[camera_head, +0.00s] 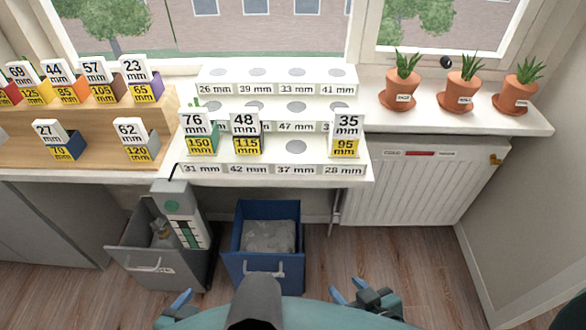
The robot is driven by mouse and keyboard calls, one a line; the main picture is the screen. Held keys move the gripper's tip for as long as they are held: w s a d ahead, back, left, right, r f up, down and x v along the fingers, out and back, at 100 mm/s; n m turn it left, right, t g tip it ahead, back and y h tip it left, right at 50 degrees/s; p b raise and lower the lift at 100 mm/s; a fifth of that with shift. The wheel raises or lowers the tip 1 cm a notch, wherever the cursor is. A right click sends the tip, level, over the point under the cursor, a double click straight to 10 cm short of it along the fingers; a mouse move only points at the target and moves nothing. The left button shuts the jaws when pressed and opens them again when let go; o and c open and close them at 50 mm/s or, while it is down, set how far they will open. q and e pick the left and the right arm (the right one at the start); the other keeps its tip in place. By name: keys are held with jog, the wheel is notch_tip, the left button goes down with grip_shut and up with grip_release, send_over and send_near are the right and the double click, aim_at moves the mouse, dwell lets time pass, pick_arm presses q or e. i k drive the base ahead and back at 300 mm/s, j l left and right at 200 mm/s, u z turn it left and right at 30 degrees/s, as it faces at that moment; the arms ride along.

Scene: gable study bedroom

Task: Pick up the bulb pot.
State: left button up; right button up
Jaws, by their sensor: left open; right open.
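Three terracotta pots with green spiky plants stand on saucers on the white windowsill at the upper right: a left pot (402,88), a middle pot (460,93) and a right pot (516,94). Each has a small white label, too small to read surely, so I cannot tell which is the bulb pot. My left gripper (179,303) is open, low in the view in front of the grey bin. My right gripper (350,291) is open, low in the view right of the blue bin. Both are far from the pots and appear empty.
A white stepped rack (297,147) holds numbered boxes left of the pots. A wooden stepped stand (90,146) with more boxes is further left. A radiator (420,180) hangs below the sill. A grey bin (150,245) and a blue bin (264,264) stand on the floor.

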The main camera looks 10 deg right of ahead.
aim_at(63, 144)
jog(key=u, duration=1.25)
jog(key=i+j+z, duration=0.1)
jog(key=i+j, duration=0.2)
jog(key=j, duration=0.15)
